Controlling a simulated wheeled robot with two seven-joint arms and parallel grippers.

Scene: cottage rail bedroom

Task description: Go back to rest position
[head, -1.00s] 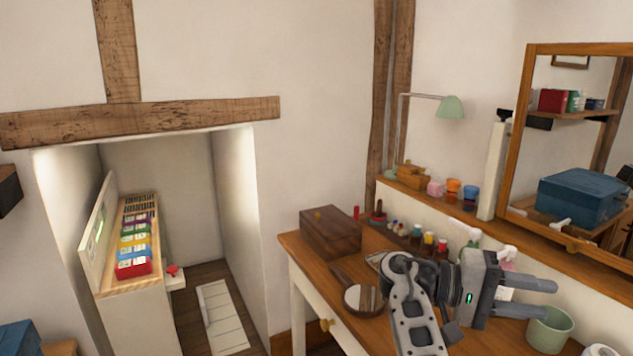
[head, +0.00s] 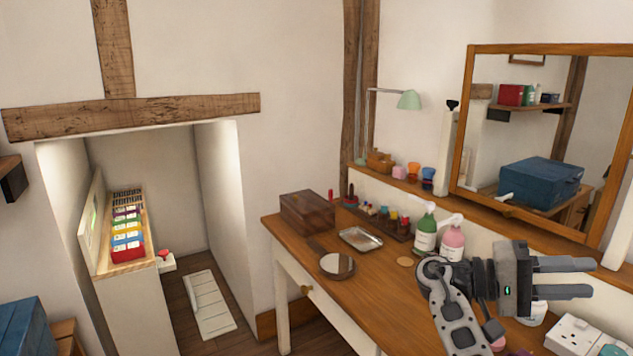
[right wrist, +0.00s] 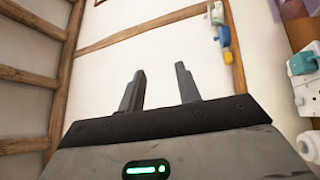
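My right gripper (head: 570,278) is above the right part of the wooden dressing table (head: 372,290), pointing right in the head view. In the right wrist view its two fingers (right wrist: 160,90) stand apart with nothing between them, and the wall and beams show behind. The arm hides part of the table and some things on it. My left gripper is not in the head view.
On the table are a wooden box (head: 307,212), a hand mirror (head: 337,265), a metal tray (head: 361,238), a green bottle (head: 425,232) and a pink bottle (head: 452,243). A framed mirror (head: 467,120) stands behind. A white socket block (head: 575,335) is at lower right.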

